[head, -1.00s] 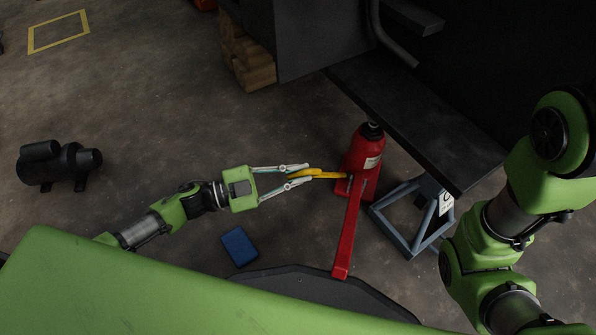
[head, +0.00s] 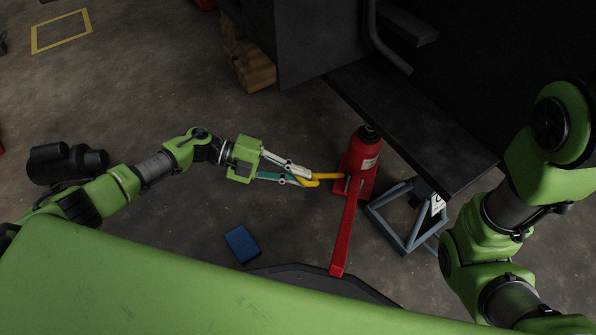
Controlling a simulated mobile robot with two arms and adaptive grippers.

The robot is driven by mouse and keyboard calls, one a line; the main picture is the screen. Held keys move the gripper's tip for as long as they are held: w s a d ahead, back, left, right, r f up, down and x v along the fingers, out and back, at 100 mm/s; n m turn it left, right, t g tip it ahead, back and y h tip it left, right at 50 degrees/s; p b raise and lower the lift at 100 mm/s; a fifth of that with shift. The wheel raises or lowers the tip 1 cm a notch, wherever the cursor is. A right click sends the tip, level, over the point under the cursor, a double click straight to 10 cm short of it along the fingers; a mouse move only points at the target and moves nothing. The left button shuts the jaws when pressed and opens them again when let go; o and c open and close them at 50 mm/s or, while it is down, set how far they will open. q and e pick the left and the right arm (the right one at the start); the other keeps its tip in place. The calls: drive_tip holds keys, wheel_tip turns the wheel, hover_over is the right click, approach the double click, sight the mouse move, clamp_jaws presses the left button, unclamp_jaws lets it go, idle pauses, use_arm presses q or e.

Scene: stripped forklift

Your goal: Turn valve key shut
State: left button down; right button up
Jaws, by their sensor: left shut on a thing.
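The yellow valve key (head: 326,177) sticks out to the left from the base of a red bottle jack (head: 362,158). My left gripper (head: 305,177) comes in from the left and is shut on the key's outer end. The key's far end meets the jack low on its side; the joint itself is too small to make out. A long red handle (head: 345,235) runs from the jack toward me. My right arm (head: 490,225) is at the right; its gripper is out of view.
The jack stands beside a dark plate of the forklift (head: 420,120). A blue-grey stand (head: 405,225) is right of it. A blue box (head: 241,243) and a black motor (head: 65,163) lie on the floor. Wooden blocks (head: 248,65) are at the back.

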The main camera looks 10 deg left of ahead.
use_arm(q)
drive_tip(key=shift+s+m+g+y+p, duration=0.1)
drive_tip(key=shift+m+g+y+p, duration=0.25)
drive_tip(key=shift+m, duration=0.55)
drive_tip(key=c, duration=2.1)
unclamp_jaws()
drive_tip(key=shift+a, duration=0.15)
drive_tip(key=v, duration=1.1)
drive_tip(key=shift+a+r, duration=0.25)
drive_tip(key=shift+r, duration=0.05)
